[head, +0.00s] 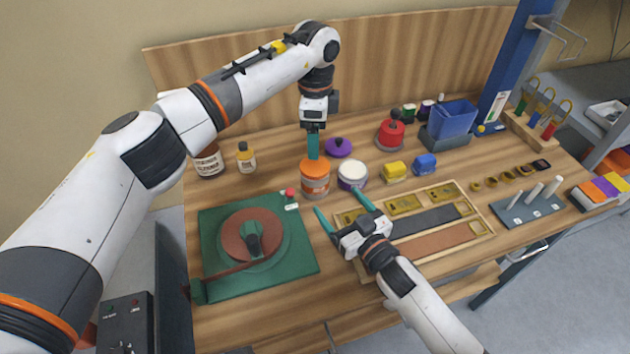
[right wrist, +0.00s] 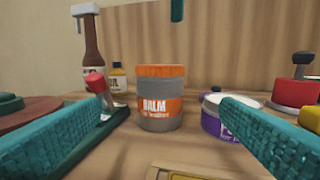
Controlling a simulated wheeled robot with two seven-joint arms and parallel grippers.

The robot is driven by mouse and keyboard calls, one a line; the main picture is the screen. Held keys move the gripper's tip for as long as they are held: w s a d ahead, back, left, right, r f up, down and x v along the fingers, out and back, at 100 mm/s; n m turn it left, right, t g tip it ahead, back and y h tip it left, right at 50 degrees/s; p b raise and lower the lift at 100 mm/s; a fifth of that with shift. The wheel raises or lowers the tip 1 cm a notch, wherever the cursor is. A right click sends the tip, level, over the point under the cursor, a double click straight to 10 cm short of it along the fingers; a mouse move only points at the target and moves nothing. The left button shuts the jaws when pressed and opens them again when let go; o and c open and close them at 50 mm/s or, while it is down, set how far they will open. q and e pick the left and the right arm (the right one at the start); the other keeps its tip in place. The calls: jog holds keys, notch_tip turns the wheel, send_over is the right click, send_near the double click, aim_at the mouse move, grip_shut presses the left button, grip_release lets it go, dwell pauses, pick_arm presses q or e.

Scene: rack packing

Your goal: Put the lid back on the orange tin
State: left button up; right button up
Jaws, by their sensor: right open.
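The orange tin (head: 315,185) stands upright on the bench; the right wrist view shows it grey with an orange "BALM" label (right wrist: 160,106). Its top is orange, with no knob visible; I cannot tell if that is a lid. No separate orange lid shows. My left gripper (head: 313,157) points down over the tin; the right wrist view shows a fingertip above it with a gap. Its fingers overlap in view. My right gripper (head: 340,207) is open and empty in front of the tin. A purple lid (head: 345,151) with a dark knob lies behind an open purple tin (head: 352,180).
A green board (head: 300,257) with a round brown disc lies left. A wooden tray (head: 481,214) is under and right of my right gripper. Bottles (head: 246,160) stand back left. A red pot (head: 390,138), yellow and blue blocks and a blue bin (head: 453,119) stand right.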

aim_at(323, 184)
jog(key=x, duration=0.9)
jog(key=shift+w+a, duration=0.2)
jog(key=shift+w, duration=0.1)
jog(key=c, duration=1.7)
pick_arm(q)
jog(key=shift+m, duration=0.3)
pick_arm(e)
grip_shut()
pick_arm(q)
jog(key=m, duration=0.4)
jog(key=shift+f, duration=4)
jog(key=shift+c, duration=0.2)
